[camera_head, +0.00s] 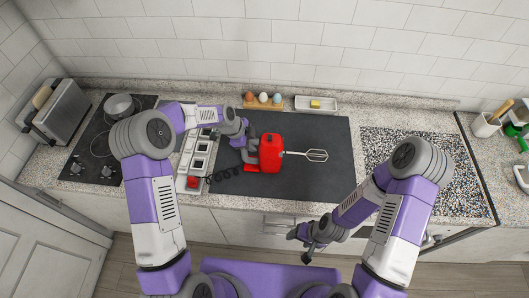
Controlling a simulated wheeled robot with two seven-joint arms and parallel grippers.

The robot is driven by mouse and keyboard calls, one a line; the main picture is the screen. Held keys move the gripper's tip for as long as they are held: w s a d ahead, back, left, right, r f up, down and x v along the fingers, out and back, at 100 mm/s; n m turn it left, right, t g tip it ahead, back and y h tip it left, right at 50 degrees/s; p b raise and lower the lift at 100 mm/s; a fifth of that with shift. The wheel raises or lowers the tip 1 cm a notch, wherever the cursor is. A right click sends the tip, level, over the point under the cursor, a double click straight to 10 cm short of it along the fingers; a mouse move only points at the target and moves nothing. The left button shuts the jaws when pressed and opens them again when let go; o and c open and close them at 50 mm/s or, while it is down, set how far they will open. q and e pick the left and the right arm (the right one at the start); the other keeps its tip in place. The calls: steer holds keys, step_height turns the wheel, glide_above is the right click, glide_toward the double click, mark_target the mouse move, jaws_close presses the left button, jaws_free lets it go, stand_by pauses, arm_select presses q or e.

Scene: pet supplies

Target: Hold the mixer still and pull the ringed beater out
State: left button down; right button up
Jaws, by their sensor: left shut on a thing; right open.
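The red hand mixer (271,152) sits on the dark mat (318,180) in the middle of the counter. A metal beater (316,155) sticks out of its right side, pointing right. A ring on it is too small to make out. My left gripper (251,152) is shut on the mixer at its left end, and its fingers hide part of that end. My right gripper (300,245) is open and empty, low in front of the counter edge, well apart from the mixer and beater.
An egg rack (262,103) and a white dish (316,104) stand behind the mat. A hob with a pot (118,106) and a toaster (58,112) are at left. The mat right of the beater is clear.

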arm_select(q)
steer(key=shift+f+b, duration=0.1)
steer(key=shift+b, duration=0.35)
stand_by(0.4)
steer(key=shift+s+f, duration=0.2)
steer(key=shift+f, duration=0.05)
